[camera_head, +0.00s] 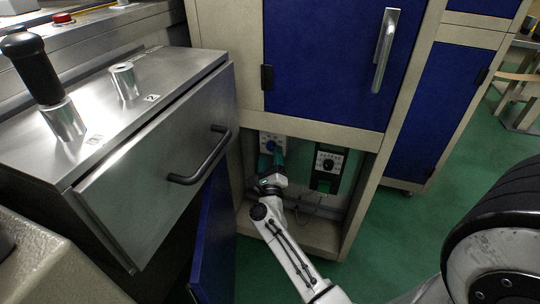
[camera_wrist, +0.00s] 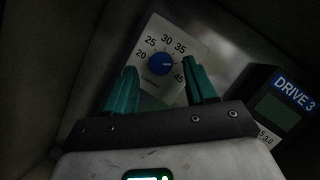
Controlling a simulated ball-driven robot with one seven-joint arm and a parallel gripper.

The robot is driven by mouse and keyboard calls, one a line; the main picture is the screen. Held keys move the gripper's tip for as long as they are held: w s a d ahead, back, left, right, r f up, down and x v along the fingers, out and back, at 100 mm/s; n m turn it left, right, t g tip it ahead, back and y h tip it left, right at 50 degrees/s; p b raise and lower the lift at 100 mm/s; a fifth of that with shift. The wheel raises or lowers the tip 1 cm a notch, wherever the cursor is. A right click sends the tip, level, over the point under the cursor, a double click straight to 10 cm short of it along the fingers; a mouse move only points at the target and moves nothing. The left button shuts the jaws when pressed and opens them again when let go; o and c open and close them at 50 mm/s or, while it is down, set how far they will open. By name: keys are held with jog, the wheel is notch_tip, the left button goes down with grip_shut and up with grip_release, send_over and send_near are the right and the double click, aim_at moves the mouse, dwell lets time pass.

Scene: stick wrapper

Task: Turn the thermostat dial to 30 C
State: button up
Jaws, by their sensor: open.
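The thermostat dial is a round blue knob (camera_wrist: 162,64) on a white scale plate (camera_wrist: 181,50) with numbers from 20 at the left, over 25, 30 and 35, to the forties at the right. A pale mark on the knob seems to point right, toward the high end, but it is small and dim. My gripper (camera_wrist: 162,78) is open, its two green fingers on either side of the knob's lower part in the picture. I cannot tell whether they touch it. In the head view the blue knob (camera_head: 271,146) shows just beyond my gripper (camera_head: 272,164), inside the low opening.
A dark box marked DRIVE 3 (camera_wrist: 285,98) stands right of the dial. A panel with a black knob (camera_head: 328,163) is right of my gripper in the head view. A blue cabinet door (camera_head: 325,60) is above, and a steel drawer unit (camera_head: 160,150) is at left.

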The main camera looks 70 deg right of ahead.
jog(key=shift+x, duration=0.9)
grip_shut()
